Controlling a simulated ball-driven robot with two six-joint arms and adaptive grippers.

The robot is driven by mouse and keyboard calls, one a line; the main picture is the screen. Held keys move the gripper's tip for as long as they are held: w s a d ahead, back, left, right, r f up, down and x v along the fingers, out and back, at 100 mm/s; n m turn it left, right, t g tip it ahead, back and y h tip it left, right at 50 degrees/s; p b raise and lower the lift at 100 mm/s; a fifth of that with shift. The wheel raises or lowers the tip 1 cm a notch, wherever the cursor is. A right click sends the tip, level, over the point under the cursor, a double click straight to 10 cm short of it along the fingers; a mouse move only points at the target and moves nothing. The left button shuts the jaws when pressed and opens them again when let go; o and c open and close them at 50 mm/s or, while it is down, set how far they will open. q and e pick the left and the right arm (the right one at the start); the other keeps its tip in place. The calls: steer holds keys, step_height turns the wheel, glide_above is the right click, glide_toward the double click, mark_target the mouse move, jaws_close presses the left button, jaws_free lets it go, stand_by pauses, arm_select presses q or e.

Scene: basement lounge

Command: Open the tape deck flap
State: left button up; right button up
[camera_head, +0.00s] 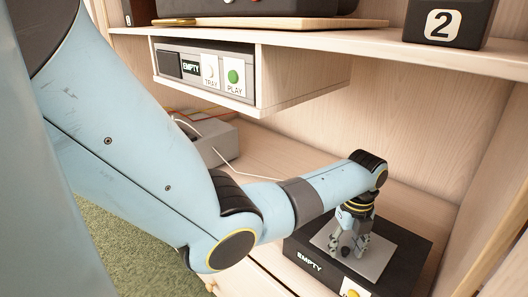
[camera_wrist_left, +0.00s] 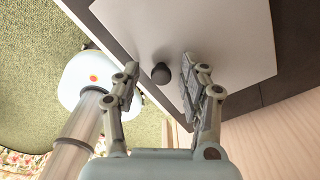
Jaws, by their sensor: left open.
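The tape deck (camera_head: 304,262) is a black box marked EMPTY on the lower shelf, with a yellow-edged button partly in view on its front. Its flap (camera_head: 376,262) is a pale grey plate lying flat on the top, and it also fills the upper part of the left wrist view (camera_wrist_left: 225,35). A small dark round knob (camera_wrist_left: 161,73) stands on the flap. My left gripper (camera_head: 348,250) points down over the flap with its fingers open. In the left wrist view its fingertips (camera_wrist_left: 160,66) are on either side of the knob, apart from it. My right gripper is out of view.
A grey player (camera_head: 205,71) with TRAY and PLAY buttons sits in a cubby above. A grey box (camera_head: 212,140) with a white cable is behind my left arm. A dark block marked 2 (camera_head: 440,23) stands on the upper shelf. The cabinet's side wall (camera_head: 495,190) is close at right.

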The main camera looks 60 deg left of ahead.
arm_select(q)
step_height(320, 180, up, 12)
steer(key=f+p, duration=0.1)
steer(key=p, duration=0.3)
steer(key=s+f+n+g, duration=0.1)
steer(key=s+f+g, duration=0.2)
steer(key=s+f, duration=1.4)
steer(key=shift+s+a+n, duration=0.3)
steer(key=shift+s+n, duration=0.1)
steer(key=shift+s, duration=0.75)
